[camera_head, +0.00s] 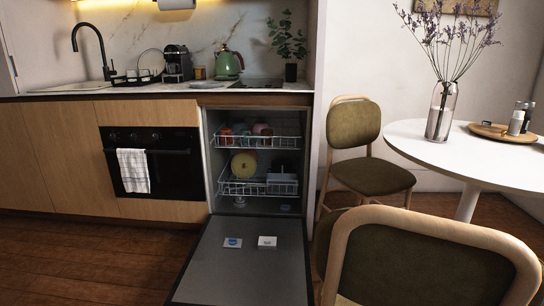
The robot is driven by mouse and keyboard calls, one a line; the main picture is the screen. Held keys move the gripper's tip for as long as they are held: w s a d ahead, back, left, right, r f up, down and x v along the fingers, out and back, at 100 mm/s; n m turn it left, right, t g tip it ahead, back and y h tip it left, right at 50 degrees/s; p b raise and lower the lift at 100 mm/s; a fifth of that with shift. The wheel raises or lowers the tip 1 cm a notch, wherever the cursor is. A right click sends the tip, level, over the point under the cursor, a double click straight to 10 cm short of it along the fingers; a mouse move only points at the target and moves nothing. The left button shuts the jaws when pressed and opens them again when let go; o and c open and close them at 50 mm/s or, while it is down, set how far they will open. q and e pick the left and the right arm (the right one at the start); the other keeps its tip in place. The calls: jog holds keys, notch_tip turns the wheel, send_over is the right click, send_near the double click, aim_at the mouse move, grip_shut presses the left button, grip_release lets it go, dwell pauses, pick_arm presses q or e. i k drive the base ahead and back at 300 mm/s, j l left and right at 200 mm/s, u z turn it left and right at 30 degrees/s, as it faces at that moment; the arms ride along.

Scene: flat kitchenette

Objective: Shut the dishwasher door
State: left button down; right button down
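The dishwasher door (246,266) is folded down fully open, its grey inner face up and low in front of the machine. Two small flat items, one blue and white and one white, show on it. The dishwasher (207,160) stands open under the counter. Its upper rack (257,142) holds colored dishes and its lower rack (258,188) holds a yellow plate and a grey item. Both racks appear to sit inside the cavity. Neither of my grippers shows in the head view.
A green chair (371,176) stands right of the dishwasher, and a nearer chair (420,262) stands close to the door's right side. A round white table (470,150) is at the right. Wooden floor (85,262) is clear at the left, before the oven (176,165).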

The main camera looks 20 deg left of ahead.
aim_at(215, 272)
jog(key=j+z, duration=0.1)
jog(key=j, duration=2.15)
jog(key=j+z, duration=0.1)
jog(key=j, duration=2.1)
